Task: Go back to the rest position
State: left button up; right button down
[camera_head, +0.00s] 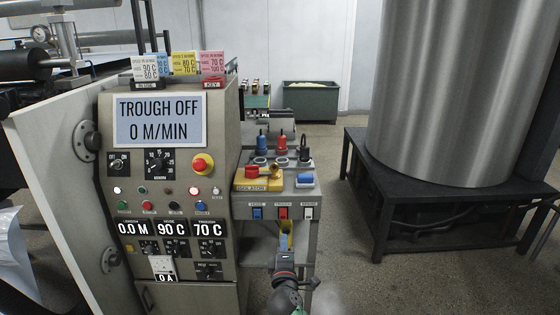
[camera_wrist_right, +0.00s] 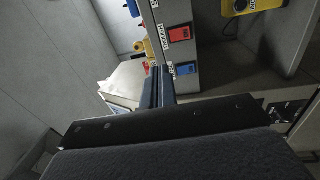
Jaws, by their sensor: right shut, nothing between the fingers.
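My right gripper (camera_head: 286,234) is at the bottom centre of the head view, in front of the small switch stand (camera_head: 277,198) and below its row of rocker switches. In the right wrist view its fingers (camera_wrist_right: 158,88) are together with nothing between them. The red rocker switch (camera_head: 283,212) and the blue rocker switch (camera_head: 257,213) are on the stand's front face; the red one (camera_wrist_right: 180,34) and a blue one (camera_wrist_right: 186,70) also show close to the fingers in the wrist view. My left gripper is in neither view.
The control panel (camera_head: 170,230) with its display reading TROUGH OFF 0 M/MIN (camera_head: 157,119) stands left of my right arm. A large metal cylinder (camera_head: 435,90) on a black frame (camera_head: 455,190) stands at the right. The floor (camera_head: 355,270) between stand and frame is clear.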

jog(key=s+d+f+m+g+h, duration=0.1)
jog(key=s+d+f+m+g, duration=0.55)
jog(key=m, duration=0.65)
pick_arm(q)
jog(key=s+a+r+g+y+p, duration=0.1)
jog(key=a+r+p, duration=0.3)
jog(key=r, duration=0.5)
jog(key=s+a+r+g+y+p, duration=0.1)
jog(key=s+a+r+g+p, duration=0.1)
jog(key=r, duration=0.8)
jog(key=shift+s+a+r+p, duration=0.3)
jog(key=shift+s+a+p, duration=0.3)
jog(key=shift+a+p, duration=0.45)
pick_arm(e)
jog(key=s+d+f+g+y, duration=0.1)
jog(key=s+d+f+g, duration=0.1)
jog(key=s, duration=1)
jog(key=s+d+f+m+g+y, duration=0.1)
jog(key=s+g, duration=0.4)
jog(key=s, duration=0.8)
jog(key=s+d+f+m+g, duration=0.1)
jog(key=s+d+f+g, duration=0.2)
jog(key=s, duration=0.9)
jog(key=shift+s+f+g+y, duration=0.15)
jog(key=shift+f+g+y, duration=0.25)
jog(key=shift+f, duration=0.3)
